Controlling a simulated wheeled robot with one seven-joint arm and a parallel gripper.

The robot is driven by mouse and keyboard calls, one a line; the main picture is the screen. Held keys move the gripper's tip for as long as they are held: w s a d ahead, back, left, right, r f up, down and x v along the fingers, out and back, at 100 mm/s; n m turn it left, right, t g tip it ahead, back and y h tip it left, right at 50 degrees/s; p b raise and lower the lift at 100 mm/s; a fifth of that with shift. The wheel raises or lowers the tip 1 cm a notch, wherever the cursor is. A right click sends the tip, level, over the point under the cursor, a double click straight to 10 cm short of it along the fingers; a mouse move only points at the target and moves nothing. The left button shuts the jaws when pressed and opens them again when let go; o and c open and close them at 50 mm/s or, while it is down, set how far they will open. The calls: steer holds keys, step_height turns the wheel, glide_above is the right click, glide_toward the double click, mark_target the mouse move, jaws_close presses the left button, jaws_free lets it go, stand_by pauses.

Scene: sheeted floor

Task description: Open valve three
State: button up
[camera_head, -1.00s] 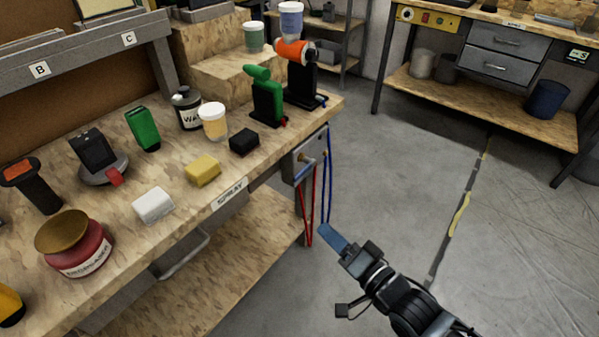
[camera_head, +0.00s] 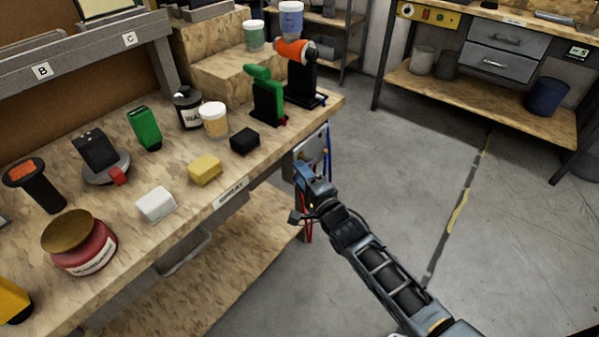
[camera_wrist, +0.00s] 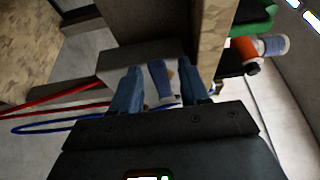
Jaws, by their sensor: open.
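A grey metal valve panel (camera_head: 312,146) is fixed to the right end of the workbench, below its top. Its valve fittings are mostly hidden behind my gripper (camera_head: 308,178) in the head view. In the wrist view the panel (camera_wrist: 118,62) lies just ahead of my gripper (camera_wrist: 159,78), whose two blue fingers are apart. A small blue part (camera_wrist: 160,76), which looks like a valve handle, shows between the fingers with a brassy spot beside it. I cannot tell whether the fingers touch it. No valve number is readable.
Red hoses (camera_wrist: 60,97) and blue hoses (camera_wrist: 70,125) hang by the panel. The workbench (camera_head: 130,235) holds a green tool (camera_head: 267,98), an orange-and-black tool (camera_head: 301,75), a black block (camera_head: 244,139) and jars near its edge. The floor (camera_head: 400,190) to the right is open.

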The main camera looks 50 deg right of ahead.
steer(key=shift+w+d, duration=0.15)
steer(key=shift+w, duration=0.45)
jaws_close()
